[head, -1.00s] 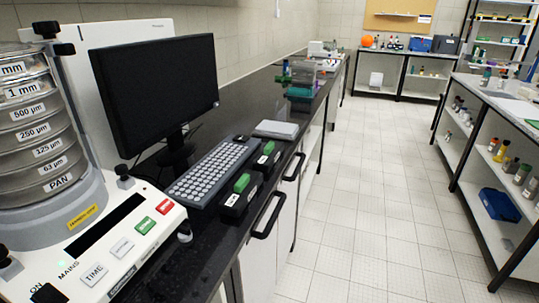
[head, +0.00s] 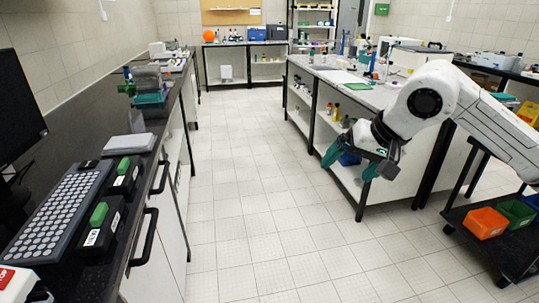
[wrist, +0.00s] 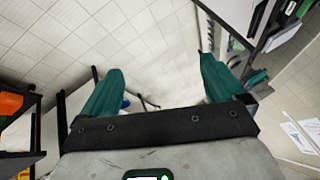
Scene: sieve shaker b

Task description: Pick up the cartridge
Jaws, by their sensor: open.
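Two black blocks with green tops sit on the dark counter at the left in the head view. The nearer block (head: 101,226) and the farther block (head: 121,176) each carry a white label too small to read. I cannot tell whether either is the cartridge or holds it. My gripper (head: 346,170) hangs over the floor aisle at the right, well apart from both blocks. Its teal fingers are spread and empty. In the wrist view my gripper (wrist: 163,65) has only floor and furniture edges beyond it, and no block shows there.
Black handles (head: 142,240) stick out from the counter front. The tiled floor (head: 240,190) is clear. A shelved bench (head: 318,112) and a cart with an orange bin (head: 486,222) stand at the right.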

